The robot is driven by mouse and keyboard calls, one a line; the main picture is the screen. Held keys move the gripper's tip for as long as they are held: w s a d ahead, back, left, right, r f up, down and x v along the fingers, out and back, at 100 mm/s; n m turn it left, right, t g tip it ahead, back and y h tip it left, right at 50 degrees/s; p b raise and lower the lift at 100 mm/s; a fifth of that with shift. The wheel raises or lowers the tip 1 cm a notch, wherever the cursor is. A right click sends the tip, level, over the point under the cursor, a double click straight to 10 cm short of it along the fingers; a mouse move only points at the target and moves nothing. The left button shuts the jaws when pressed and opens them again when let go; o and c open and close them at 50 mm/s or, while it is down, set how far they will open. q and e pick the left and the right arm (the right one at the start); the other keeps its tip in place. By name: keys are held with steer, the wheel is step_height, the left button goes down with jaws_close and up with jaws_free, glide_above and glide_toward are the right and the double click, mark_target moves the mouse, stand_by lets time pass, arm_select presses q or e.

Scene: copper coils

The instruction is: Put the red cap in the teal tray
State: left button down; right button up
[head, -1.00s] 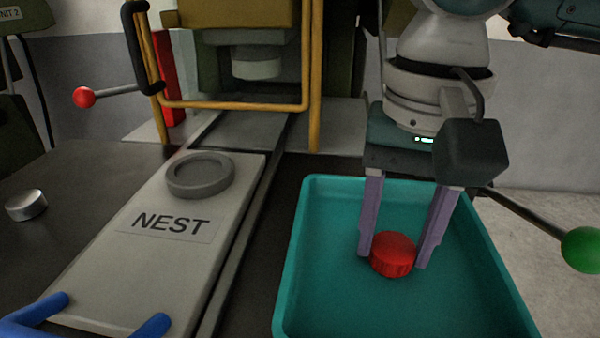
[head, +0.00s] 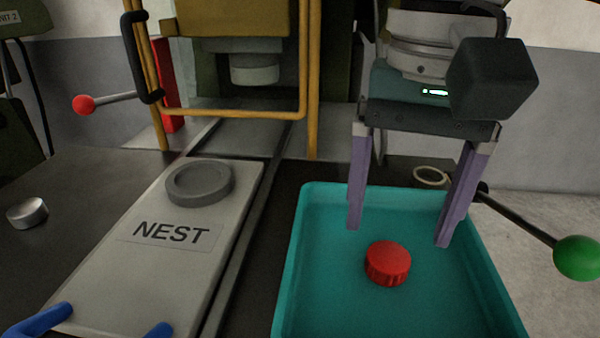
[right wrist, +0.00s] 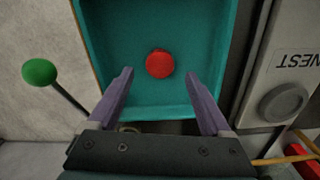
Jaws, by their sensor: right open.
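The red cap (head: 388,263) lies on the floor of the teal tray (head: 288,275), clear of its walls. In the right wrist view the cap (right wrist: 160,64) shows beyond my fingertips, inside the tray (right wrist: 200,112). My right gripper (head: 400,236) is open and empty. Its purple fingers are wide apart, above and behind the cap, and do not touch it. It also shows in the right wrist view (right wrist: 163,78). At the lower left of the head view, two blue fingertips of my left gripper (head: 100,325) show, spread apart with nothing seen between them; most of it is out of frame.
Left of the tray is a grey plate labelled NEST (head: 130,260) with a grey ring (head: 200,183). A silver cap (head: 27,212) lies at the far left. A green-knobbed lever (head: 577,258) stands right of the tray. A press with a yellow guard (head: 235,112) is behind.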

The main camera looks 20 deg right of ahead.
mark_target(389, 257)
step_height(389, 257, up, 8)
steer(key=p, duration=0.1)
steer(key=shift+f, duration=0.15)
stand_by(0.4)
